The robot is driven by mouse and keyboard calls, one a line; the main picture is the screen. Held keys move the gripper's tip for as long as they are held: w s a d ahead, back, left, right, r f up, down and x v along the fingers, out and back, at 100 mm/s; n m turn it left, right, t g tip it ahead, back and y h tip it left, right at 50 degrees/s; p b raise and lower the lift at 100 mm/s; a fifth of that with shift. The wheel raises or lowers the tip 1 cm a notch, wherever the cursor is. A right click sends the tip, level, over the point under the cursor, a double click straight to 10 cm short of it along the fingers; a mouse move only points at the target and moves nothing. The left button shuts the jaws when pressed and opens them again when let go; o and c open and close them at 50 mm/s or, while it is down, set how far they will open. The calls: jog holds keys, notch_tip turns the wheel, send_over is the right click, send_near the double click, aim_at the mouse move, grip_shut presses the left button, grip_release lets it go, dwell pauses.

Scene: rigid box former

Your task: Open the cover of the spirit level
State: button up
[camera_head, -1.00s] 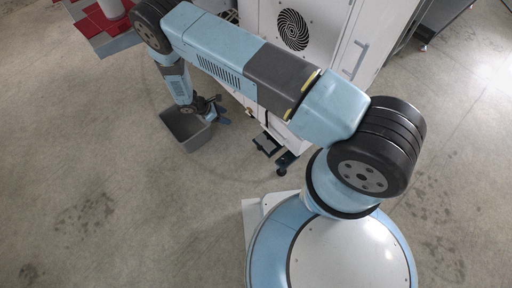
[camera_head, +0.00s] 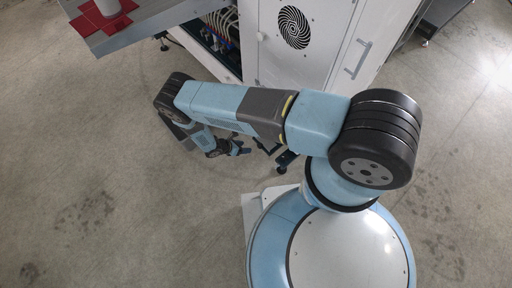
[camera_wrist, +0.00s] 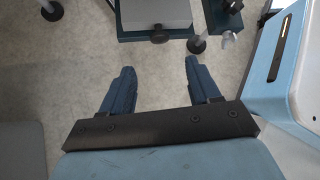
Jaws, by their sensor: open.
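My gripper (camera_wrist: 160,68) is open and empty, its two blue fingers spread over bare floor in the wrist view. It also shows in the head view (camera_head: 242,149), low beside the machine, where its fingers are small. Beyond the fingertips, at the top of the wrist view, is a grey plate (camera_wrist: 155,10) with a dark knob (camera_wrist: 160,37) at its near edge, set on a dark blue-green bracket (camera_wrist: 137,35). I cannot tell whether this is the spirit level's cover. The fingers are apart from it. In the head view my arm hides much of this area.
The white machine cabinet (camera_head: 335,40) with a round fan grille stands beyond my arm. Its levelling feet (camera_wrist: 197,44) reach the floor near my gripper. A grey tray (camera_head: 150,25) with red parts is at top left. Open floor (camera_head: 90,180) lies to the left.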

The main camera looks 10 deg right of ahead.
aim_at(258, 147)
jog(key=x, duration=1)
jog(key=shift+d+f, duration=0.2)
grip_shut()
dwell(0.4)
